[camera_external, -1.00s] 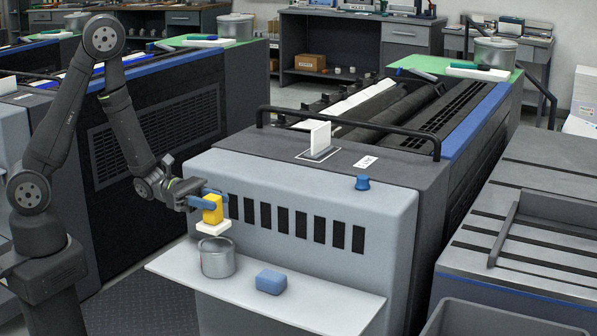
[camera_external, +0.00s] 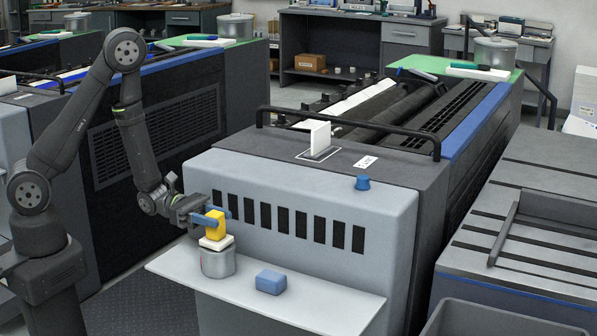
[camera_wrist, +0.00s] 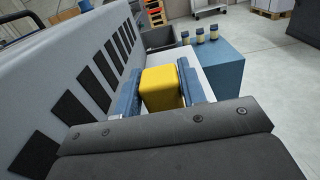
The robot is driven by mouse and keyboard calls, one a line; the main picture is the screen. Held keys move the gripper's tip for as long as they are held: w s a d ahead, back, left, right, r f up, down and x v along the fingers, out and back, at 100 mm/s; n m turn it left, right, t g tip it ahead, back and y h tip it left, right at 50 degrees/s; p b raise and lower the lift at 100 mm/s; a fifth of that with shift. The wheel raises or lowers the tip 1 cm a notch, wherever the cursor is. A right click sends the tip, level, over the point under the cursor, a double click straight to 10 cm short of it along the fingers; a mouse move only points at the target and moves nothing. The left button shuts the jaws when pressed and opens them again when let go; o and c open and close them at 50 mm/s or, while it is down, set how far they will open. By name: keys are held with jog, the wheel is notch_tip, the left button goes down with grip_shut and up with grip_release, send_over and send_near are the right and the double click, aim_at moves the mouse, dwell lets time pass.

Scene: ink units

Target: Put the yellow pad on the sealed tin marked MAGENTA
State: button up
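The yellow pad (camera_external: 216,224) is a yellow block with a white slab underneath. My gripper (camera_external: 213,219) is shut on the yellow block; in the wrist view the yellow top (camera_wrist: 161,88) sits between the two blue fingers. A grey metal tin (camera_external: 218,265) stands upright on the white shelf directly below. The white slab is at the tin's top and covers its lid. It looks in contact, but I cannot tell for certain. No lettering on the tin is readable.
A blue block (camera_external: 271,282) lies on the white shelf (camera_external: 330,301) to the right of the tin. The grey machine front (camera_external: 385,225) with dark slots rises behind. Other tins (camera_external: 495,52) stand farther back. The shelf's right part is clear.

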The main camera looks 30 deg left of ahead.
jog(key=o, duration=0.3)
jog(key=shift+r, duration=0.1)
jog(key=shift+a+r, duration=0.1)
jog(key=shift+a, duration=0.1)
jog(key=a, duration=1.1)
jog(key=shift+a, duration=0.3)
jog(key=d, duration=1.2)
jog(key=shift+f, duration=0.2)
jog(key=shift+r, duration=0.15)
